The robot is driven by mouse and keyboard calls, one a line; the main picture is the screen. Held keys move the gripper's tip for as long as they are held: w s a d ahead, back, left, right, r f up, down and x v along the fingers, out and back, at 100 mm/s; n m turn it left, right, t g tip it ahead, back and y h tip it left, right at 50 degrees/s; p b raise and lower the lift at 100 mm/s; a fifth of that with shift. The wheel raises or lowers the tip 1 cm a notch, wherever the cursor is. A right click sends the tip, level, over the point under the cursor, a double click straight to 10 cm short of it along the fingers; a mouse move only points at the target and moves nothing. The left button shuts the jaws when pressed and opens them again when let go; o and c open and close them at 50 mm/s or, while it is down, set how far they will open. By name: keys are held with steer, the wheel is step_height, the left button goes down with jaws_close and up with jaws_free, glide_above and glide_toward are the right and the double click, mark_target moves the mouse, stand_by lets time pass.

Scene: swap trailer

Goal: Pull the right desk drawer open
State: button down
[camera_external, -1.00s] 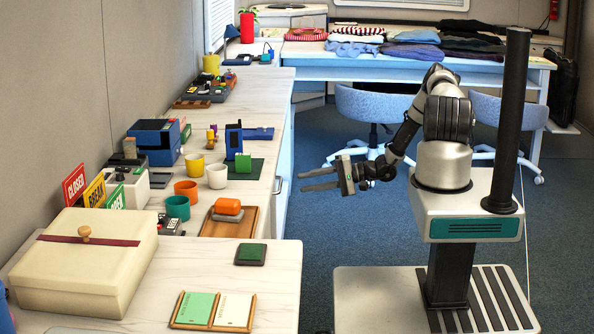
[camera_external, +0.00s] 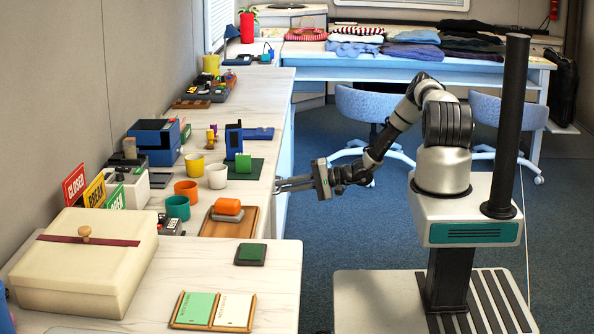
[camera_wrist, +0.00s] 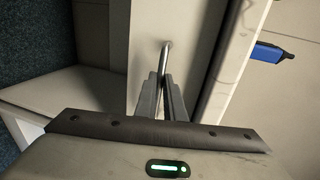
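The desk drawer front (camera_wrist: 150,22) is a pale panel in the wrist view, just below the desktop edge. Its thin metal bar handle (camera_wrist: 165,50) runs down between my fingertips. My gripper (camera_wrist: 160,78) has its two dark fingers close together around the handle, with only a narrow gap between them. In the external view my gripper (camera_external: 279,184) reaches left to the front of the desk (camera_external: 289,140), and its fingertips cover the handle there. How far the drawer stands out from the desk cannot be told.
The long desktop (camera_external: 258,110) carries cups, signs and small boxes. A nearer counter (camera_external: 270,290) holds a cream box (camera_external: 85,270) and juts out beside the drawer. A blue item (camera_wrist: 272,52) lies near the desktop edge. Blue carpet (camera_external: 320,240) is clear between desk and base.

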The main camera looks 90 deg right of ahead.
steer(key=f+v, duration=0.2)
steer(key=v, duration=0.9)
steer(key=s+f+v, duration=0.1)
steer(key=f+v, duration=0.2)
steer(key=v, duration=0.9)
steer(key=shift+s, duration=0.25)
steer(key=shift+a+r, duration=0.1)
steer(key=c, duration=1.9)
jaws_free()
steer(key=shift+o, duration=0.2)
steer(key=p+v, duration=0.1)
steer(key=v, duration=1.6)
steer(key=shift+s, duration=0.2)
